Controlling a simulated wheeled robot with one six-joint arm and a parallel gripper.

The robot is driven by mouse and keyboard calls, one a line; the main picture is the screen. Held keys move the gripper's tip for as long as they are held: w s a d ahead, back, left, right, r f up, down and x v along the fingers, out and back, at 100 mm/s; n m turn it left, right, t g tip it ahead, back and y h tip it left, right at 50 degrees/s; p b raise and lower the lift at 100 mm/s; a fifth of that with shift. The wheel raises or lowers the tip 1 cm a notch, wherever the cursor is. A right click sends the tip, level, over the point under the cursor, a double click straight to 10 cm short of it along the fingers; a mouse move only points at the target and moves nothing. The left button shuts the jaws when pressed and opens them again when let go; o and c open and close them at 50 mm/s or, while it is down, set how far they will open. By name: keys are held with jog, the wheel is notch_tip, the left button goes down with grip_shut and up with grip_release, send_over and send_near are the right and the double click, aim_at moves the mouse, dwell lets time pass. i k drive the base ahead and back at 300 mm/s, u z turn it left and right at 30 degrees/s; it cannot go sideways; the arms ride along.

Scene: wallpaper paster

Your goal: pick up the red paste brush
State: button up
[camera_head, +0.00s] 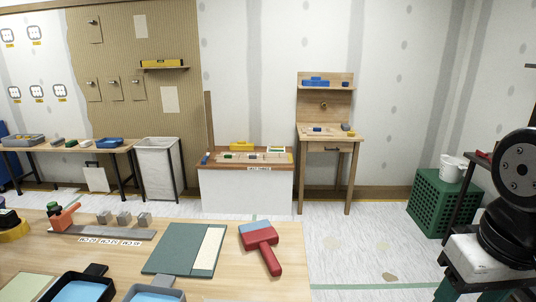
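The red paste brush (262,240) lies flat on the near wooden table, close to its right edge. Its wide head has a blue-grey band at the far left end, and its red handle points toward the lower right. A dark green board (177,248) with a cream strip (208,248) lies just left of it, apart from it. My gripper is not in view. Only a dark arm part shows at the right edge, well away from the brush.
Two dark trays with blue contents (83,290) (152,295) stand at the table's front. An orange-handled tool (63,217) and several grey blocks (124,218) sit at the left. The tabletop (245,288) below the brush is bare. A green crate (440,205) stands on the floor at right.

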aim_at(260, 234)
jog(key=k, duration=0.65)
jog(key=u, duration=0.65)
jog(key=i, duration=1.2)
jog(key=z, duration=0.35)
